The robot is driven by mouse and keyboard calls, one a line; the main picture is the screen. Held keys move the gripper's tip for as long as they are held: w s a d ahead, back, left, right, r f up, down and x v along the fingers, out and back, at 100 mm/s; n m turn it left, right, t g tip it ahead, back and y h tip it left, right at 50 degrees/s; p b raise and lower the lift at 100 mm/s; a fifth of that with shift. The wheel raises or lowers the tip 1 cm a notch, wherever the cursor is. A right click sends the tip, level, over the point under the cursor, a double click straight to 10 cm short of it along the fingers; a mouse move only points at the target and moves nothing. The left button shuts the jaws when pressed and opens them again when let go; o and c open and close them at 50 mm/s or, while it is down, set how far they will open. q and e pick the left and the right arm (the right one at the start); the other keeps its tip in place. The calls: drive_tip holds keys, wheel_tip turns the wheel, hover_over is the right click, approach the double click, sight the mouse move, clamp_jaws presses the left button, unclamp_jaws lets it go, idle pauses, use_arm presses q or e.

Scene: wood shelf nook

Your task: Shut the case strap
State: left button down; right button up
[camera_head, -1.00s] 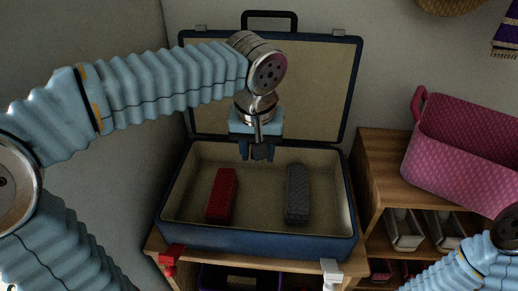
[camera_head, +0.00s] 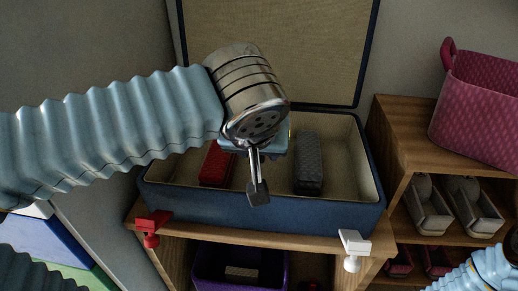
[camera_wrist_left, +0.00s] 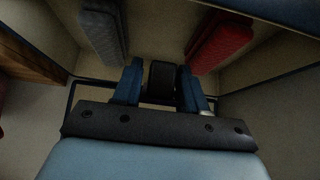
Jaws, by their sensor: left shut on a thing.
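The blue case (camera_head: 260,215) sits on the wooden shelf with its lid (camera_head: 300,55) standing open behind it. The lid's top and handle are outside the head view. A red block (camera_head: 214,168) and a grey block (camera_head: 308,165) lie inside, both also in the wrist view (camera_wrist_left: 222,42) (camera_wrist_left: 103,35). My left gripper (camera_wrist_left: 160,88) is inside the wrist view, its blue fingers shut on a dark piece (camera_wrist_left: 161,76). I cannot tell whether this is the strap. My right gripper is not in view.
A red clamp-like piece (camera_head: 150,222) and a white one (camera_head: 353,245) sit at the shelf's front edge. A purple bin (camera_head: 240,270) is under the case.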

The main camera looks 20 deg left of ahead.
use_arm(q)
drive_tip(key=c, duration=0.9)
unclamp_jaws()
drive_tip(key=p+v, duration=0.3)
drive_tip(key=v, duration=1.1)
drive_tip(key=shift+w+p, duration=0.1)
drive_tip(key=shift+p, duration=0.3)
